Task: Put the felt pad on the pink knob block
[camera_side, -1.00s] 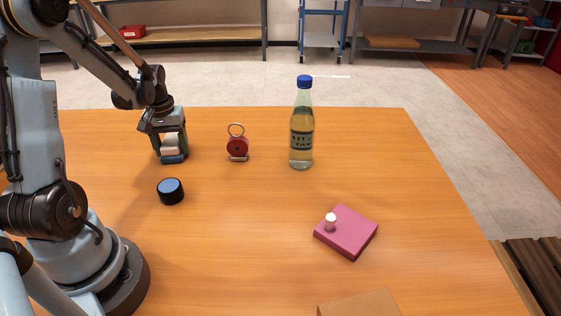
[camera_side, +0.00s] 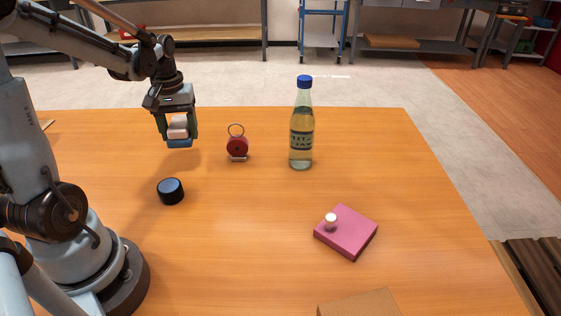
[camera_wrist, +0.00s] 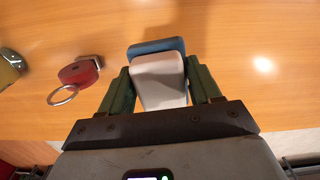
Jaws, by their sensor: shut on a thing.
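My gripper (camera_side: 178,130) is shut on a block with a pale upper part and a blue lower layer, which looks like the felt pad (camera_side: 179,142). It holds the pad clear of the table at the back left. In the wrist view the pad (camera_wrist: 158,78) sits between the two green fingers, its blue layer at the far end. The pink knob block (camera_side: 352,236) lies flat on the table at the right front, a small white knob on its left part. My gripper is far to the left of it and behind it. The block is out of the wrist view.
A red round thing with a ring (camera_side: 237,147) stands right of my gripper. A tall bottle with a blue cap (camera_side: 302,140) stands further right. A cardboard piece (camera_side: 360,303) lies at the front edge. The middle table is clear.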

